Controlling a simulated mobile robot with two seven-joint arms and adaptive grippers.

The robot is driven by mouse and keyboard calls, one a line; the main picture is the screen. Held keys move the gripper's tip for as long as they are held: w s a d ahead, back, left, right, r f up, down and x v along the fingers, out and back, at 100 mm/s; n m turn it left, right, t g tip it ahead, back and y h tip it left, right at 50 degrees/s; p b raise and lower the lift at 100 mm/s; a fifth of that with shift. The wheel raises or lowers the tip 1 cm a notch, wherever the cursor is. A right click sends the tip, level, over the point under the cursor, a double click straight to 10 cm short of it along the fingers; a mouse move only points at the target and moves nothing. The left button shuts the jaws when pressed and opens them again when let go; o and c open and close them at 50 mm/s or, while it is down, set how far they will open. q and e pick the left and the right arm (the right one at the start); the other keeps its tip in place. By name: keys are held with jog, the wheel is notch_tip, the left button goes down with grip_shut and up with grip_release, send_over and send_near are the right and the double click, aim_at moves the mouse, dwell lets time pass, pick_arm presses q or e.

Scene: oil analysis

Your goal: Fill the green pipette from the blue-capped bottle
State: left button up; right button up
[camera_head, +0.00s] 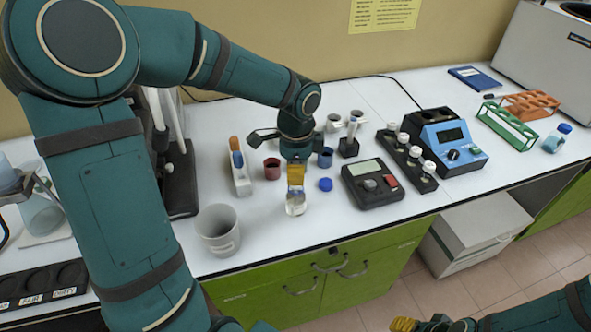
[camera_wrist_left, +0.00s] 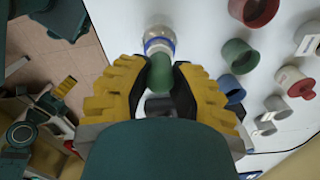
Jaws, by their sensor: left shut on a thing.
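My left gripper (camera_head: 296,178) is shut on the green pipette (camera_wrist_left: 160,74), whose green bulb shows between the yellow fingers in the wrist view. Right below it stands a small clear bottle (camera_head: 296,206), uncapped and upright on the bench; its blue-ringed neck (camera_wrist_left: 160,44) shows in the wrist view. The pipette is over the bottle's mouth; I cannot tell how deep its tip sits. A loose blue cap (camera_head: 326,184) lies right of the bottle. My right gripper (camera_head: 404,324) is partly visible at the bottom edge.
A white holder (camera_head: 243,184) carries orange and blue pipettes. A red cup (camera_head: 272,168) and a blue cup (camera_head: 325,157) stand near the gripper. A grey beaker (camera_head: 217,230) is front left. A dark scale-like device (camera_head: 371,190) stands at right. The bench's front edge is near.

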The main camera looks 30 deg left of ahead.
pick_arm(q)
jog(key=shift+r, duration=0.15)
jog(key=shift+r+p, duration=3.4)
jog(key=shift+r, duration=0.3)
jog(key=shift+r+p, duration=1)
jog(key=shift+r, duration=0.2)
pick_arm(e)
notch_tip(320, 180, up, 9)
jog(key=w, duration=0.2)
jog(key=shift+d+t, duration=0.2)
jog(key=shift+t, duration=0.1)
jog(key=shift+f, duration=0.1)
